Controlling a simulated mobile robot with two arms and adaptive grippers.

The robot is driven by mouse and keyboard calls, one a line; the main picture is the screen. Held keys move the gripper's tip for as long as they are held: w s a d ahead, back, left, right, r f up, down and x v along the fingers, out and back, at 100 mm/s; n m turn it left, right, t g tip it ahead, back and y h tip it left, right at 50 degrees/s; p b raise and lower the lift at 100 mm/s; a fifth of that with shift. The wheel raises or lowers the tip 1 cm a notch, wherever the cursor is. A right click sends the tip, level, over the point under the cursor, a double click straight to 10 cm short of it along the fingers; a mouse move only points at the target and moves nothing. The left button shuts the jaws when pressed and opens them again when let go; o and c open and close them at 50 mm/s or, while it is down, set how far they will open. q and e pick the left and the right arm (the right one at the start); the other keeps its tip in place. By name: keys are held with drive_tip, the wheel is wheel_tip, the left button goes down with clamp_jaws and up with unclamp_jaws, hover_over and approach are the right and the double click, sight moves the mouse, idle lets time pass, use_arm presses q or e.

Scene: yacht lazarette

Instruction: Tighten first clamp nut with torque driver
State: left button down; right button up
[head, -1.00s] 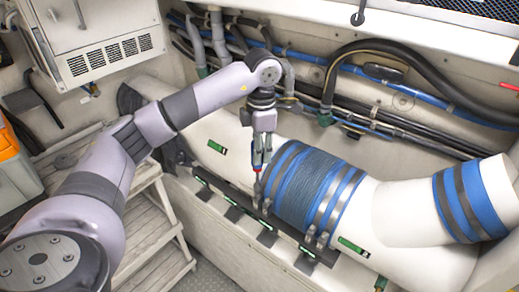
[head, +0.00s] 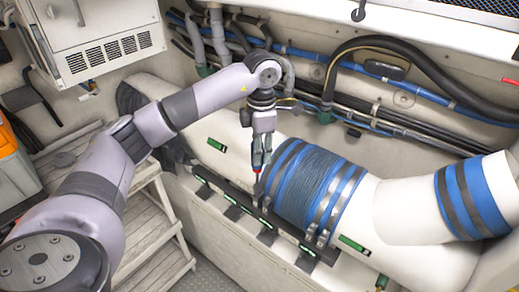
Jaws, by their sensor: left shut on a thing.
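My left gripper (head: 261,154) is over the left end of the blue ribbed hose sleeve (head: 308,186) on the large white pipe. It points down and is shut on a slim driver with a red part (head: 258,170). The driver's tip is at or very near the clamp nut hardware (head: 264,202) at the sleeve's lower left edge; I cannot tell if they touch. Steel clamp bands (head: 281,168) wrap the sleeve's left end, and more bands (head: 337,205) wrap its right end, with hardware (head: 316,235) at their lower edge. My right gripper is not in view.
A dark rail with green-marked brackets (head: 233,213) runs below the pipe. Hoses and cables (head: 395,130) line the wall behind. A second blue banded sleeve (head: 472,198) is at right. Wooden steps (head: 150,240), a white vented cabinet (head: 95,40) and an orange-topped box (head: 10,160) are at left.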

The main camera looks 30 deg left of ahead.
use_arm(q)
drive_tip(key=shift+f, duration=0.45)
drive_tip(key=shift+b, duration=0.3)
drive_tip(key=shift+m, duration=0.3)
drive_tip(key=shift+m+b, duration=0.5)
drive_tip(key=shift+m, duration=1.2)
drive_tip(key=m+b, duration=0.1)
drive_tip(key=m, duration=0.3)
